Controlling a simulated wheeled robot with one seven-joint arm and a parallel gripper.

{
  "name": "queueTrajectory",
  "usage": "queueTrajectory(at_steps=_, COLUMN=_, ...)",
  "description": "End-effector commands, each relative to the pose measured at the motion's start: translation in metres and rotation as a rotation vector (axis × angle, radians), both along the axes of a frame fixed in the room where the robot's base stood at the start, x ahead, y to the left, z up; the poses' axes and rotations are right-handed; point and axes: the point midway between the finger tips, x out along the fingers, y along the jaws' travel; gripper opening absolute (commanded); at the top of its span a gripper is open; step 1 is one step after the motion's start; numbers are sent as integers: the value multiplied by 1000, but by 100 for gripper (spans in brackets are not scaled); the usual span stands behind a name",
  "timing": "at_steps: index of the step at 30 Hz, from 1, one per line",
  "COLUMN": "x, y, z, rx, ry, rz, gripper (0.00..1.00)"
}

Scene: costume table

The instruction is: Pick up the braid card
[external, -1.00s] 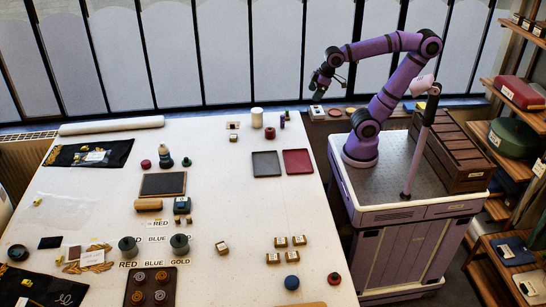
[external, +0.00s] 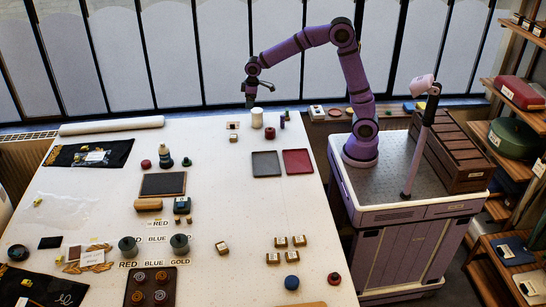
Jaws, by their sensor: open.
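A small white card (external: 92,257) with dark lettering lies by gold leaf-like trim (external: 72,267) at the table's lower left. It may be the braid card, but the lettering is too small to read. My gripper (external: 250,101) is open and appears empty. It hangs over the far edge of the table, close above a white cylinder (external: 257,118) in the picture. It is far from the card. The fingertips are small and dark.
The white table (external: 230,190) has clear room in its middle. A grey tray (external: 266,164) and a red tray (external: 298,161) lie at the right. Spools (external: 179,244), a dark board (external: 163,184) and a dark ring tray (external: 150,288) stand at the left.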

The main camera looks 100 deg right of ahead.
Motion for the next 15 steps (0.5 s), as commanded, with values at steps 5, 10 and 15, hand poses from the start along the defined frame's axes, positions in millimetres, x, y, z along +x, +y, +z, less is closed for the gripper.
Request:
queueTrajectory(at_steps=5, x=38, y=-37, z=-52, rx=17, ry=49, rz=-18, gripper=85)
queueTrajectory(at_steps=10, x=66, y=-71, z=-106, rx=38, ry=89, rz=-32, gripper=85)
queueTrajectory(at_steps=15, x=82, y=-98, z=-151, rx=54, ry=117, rz=-43, gripper=85)
